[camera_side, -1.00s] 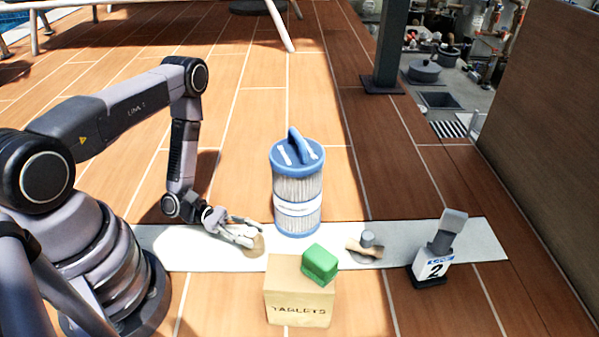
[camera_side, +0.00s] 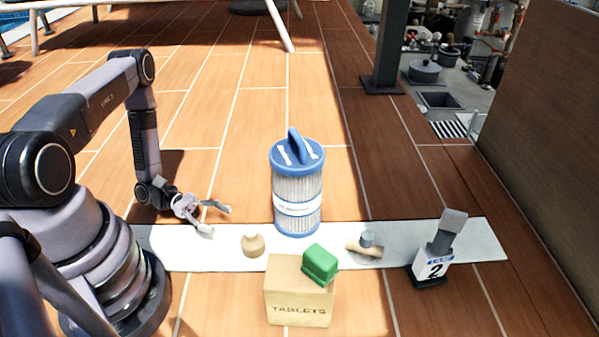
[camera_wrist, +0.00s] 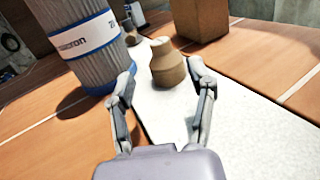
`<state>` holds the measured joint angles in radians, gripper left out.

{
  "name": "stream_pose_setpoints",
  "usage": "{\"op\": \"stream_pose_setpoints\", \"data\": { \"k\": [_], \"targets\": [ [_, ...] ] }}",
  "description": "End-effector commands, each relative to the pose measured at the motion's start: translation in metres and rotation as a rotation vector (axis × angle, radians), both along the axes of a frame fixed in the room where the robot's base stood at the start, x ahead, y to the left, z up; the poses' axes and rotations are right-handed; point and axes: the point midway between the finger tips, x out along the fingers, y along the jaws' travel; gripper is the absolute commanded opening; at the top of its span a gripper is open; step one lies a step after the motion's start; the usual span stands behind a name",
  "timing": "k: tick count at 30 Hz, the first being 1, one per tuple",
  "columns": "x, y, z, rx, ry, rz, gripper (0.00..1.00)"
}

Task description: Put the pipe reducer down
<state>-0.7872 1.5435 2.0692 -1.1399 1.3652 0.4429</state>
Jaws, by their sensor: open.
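The pipe reducer (camera_side: 252,246) is a small tan piece standing on the left part of the pale strip (camera_side: 210,258). In the wrist view the reducer (camera_wrist: 167,64) stands upright, wider at its base, ahead of my fingers and between their lines. My gripper (camera_side: 216,219) is open and empty, to the left of the reducer and apart from it in the side view. Both fingers of my gripper (camera_wrist: 166,95) show spread in the wrist view. Nothing hides the reducer there.
A tablets box (camera_side: 298,298) with a green block (camera_side: 320,264) on top stands in front. A tan fitting with a grey piece (camera_side: 366,246) and a number 2 holder (camera_side: 432,266) are farther right.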

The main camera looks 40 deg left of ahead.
Motion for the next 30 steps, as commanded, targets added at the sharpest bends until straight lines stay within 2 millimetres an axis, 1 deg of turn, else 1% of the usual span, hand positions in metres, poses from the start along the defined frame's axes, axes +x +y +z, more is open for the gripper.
{"op": "stream_pose_setpoints", "data": {
  "k": [1, 3, 7, 9, 11, 14, 17, 18, 20, 21, 23, 24, 26, 27, 29, 30],
  "targets": [
    [-0.003, 0.009, 0.000, 0.001, -0.001, 0.006, 0.55],
    [-0.005, 0.019, 0.000, 0.001, -0.002, 0.003, 0.55],
    [-0.009, 0.029, 0.000, 0.003, -0.001, -0.001, 0.55],
    [-0.008, 0.033, 0.005, 0.019, -0.011, -0.023, 0.55],
    [-0.005, 0.036, 0.015, 0.050, -0.033, -0.062, 0.55],
    [0.004, 0.041, 0.044, 0.143, -0.093, -0.180, 0.55],
    [0.011, 0.043, 0.085, 0.274, -0.179, -0.340, 0.55],
    [0.013, 0.042, 0.102, 0.331, -0.216, -0.407, 0.55],
    [0.014, 0.040, 0.126, 0.419, -0.270, -0.501, 0.55],
    [0.014, 0.038, 0.142, 0.479, -0.309, -0.563, 0.55],
    [0.013, 0.034, 0.166, 0.570, -0.367, -0.650, 0.55],
    [0.011, 0.031, 0.181, 0.634, -0.408, -0.707, 0.55],
    [0.007, 0.026, 0.203, 0.730, -0.470, -0.783, 0.55],
    [0.004, 0.023, 0.217, 0.795, -0.515, -0.833, 0.55],
    [-0.002, 0.019, 0.238, 0.895, -0.582, -0.900, 0.55],
    [-0.007, 0.016, 0.251, 0.962, -0.629, -0.942, 0.55]
  ]
}}
